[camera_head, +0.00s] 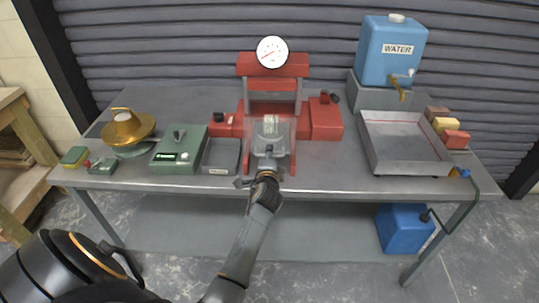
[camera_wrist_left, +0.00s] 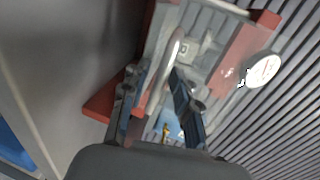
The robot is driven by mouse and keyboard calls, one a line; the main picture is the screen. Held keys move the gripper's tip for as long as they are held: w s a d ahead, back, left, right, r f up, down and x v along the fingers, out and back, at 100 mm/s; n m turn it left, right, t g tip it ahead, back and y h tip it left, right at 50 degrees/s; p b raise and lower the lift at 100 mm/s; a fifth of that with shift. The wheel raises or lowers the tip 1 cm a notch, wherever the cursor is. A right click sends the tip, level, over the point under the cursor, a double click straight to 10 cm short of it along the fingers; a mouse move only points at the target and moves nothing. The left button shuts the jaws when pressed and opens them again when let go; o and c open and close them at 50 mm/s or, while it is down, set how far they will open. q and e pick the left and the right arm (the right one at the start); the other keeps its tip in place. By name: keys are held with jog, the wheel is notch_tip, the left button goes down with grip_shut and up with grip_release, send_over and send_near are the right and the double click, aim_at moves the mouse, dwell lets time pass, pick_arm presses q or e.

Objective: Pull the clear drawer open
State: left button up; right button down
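The clear drawer (camera_head: 270,128) sits low in the middle of the red press, between its uprights. Part of it shows in the left wrist view (camera_wrist_left: 188,50). A pale curved handle (camera_wrist_left: 174,58) stands out from its front. My left gripper (camera_head: 267,172) is at the drawer's front, its arm rising from the bottom of the head view. In the wrist view my left gripper (camera_wrist_left: 158,72) has its fingers apart, one on each side of the handle. I see a gap between the fingers and the handle; contact cannot be told. My right gripper is not in view.
The red press (camera_head: 325,118) with a gauge (camera_head: 272,52) stands mid-table. A small grey tray (camera_head: 221,156) and green scale (camera_head: 180,150) are left of it. A large grey tray (camera_head: 405,143) and blue water tank (camera_head: 391,52) are right. The table's front strip is mostly clear.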

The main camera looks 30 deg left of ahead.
pick_arm(q)
jog(key=v, duration=0.7)
jog(key=shift+s, duration=0.25)
jog(key=shift+d, duration=0.1)
dwell(0.4)
